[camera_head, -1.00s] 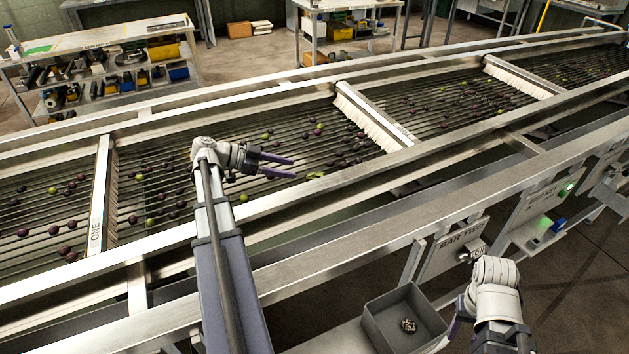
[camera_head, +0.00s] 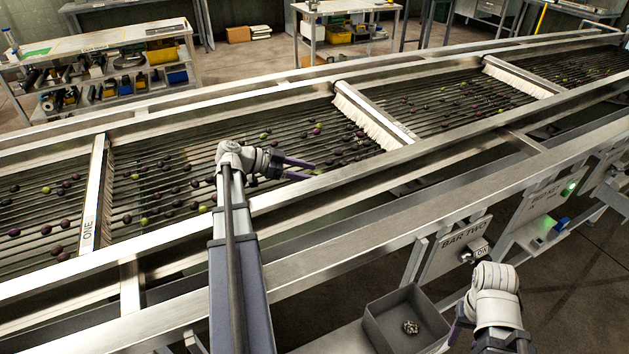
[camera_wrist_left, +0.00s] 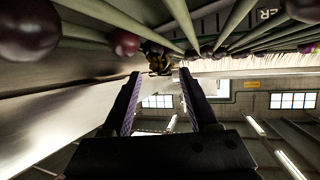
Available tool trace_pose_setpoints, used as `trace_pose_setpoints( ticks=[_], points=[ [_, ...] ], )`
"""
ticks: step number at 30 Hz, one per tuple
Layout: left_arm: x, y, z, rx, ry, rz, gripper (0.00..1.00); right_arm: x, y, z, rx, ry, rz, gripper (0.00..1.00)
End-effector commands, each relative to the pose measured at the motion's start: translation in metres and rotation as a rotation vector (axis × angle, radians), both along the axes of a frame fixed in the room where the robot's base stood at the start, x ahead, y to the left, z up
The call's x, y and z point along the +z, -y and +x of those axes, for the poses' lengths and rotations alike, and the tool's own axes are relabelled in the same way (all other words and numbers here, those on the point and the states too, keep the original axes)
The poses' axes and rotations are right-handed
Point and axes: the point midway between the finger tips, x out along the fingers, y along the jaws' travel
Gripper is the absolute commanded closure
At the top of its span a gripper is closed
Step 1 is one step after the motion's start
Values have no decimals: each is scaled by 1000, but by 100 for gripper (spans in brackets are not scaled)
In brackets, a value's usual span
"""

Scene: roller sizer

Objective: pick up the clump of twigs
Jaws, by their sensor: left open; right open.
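My left gripper (camera_head: 304,169) reaches over the roller bed, its two dark fingers apart and empty. In the left wrist view its fingers (camera_wrist_left: 163,85) are spread. A small brownish-yellow clump (camera_wrist_left: 158,58), apparently the twigs, lies at the rollers beyond the fingertips, near the middle. It is dark and partly hidden by rollers and fruit. In the head view a yellow-green bit (camera_head: 316,172) shows by the fingertips; I cannot tell if it is the same thing. Another twig-like clump (camera_head: 410,327) lies in a grey bin (camera_head: 377,333). My right gripper (camera_head: 462,322) is low beside this bin, mostly hidden.
Dark and green fruit lie scattered over the rollers (camera_head: 165,185). A brush bar (camera_head: 375,118) crosses the bed to the right of my left gripper. A metal rail (camera_head: 350,190) runs along the near side. The BAR TWO panel (camera_head: 455,248) hangs below the frame.

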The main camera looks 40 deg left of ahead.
Motion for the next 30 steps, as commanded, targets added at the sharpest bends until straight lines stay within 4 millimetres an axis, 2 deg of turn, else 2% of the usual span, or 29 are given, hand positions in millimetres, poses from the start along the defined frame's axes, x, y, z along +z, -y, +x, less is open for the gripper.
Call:
trace_pose_setpoints(
  ticks=[8,24,30],
  points=[
    [-3,4,5,1,0,0,40,-3,0,0,0,0,0,50],
    [-3,4,5,1,0,0,100,-3,0,0,0,0,0,50],
    [-3,4,5,1,0,0,100,-3,0,0,0,0,0,50]
  ],
)
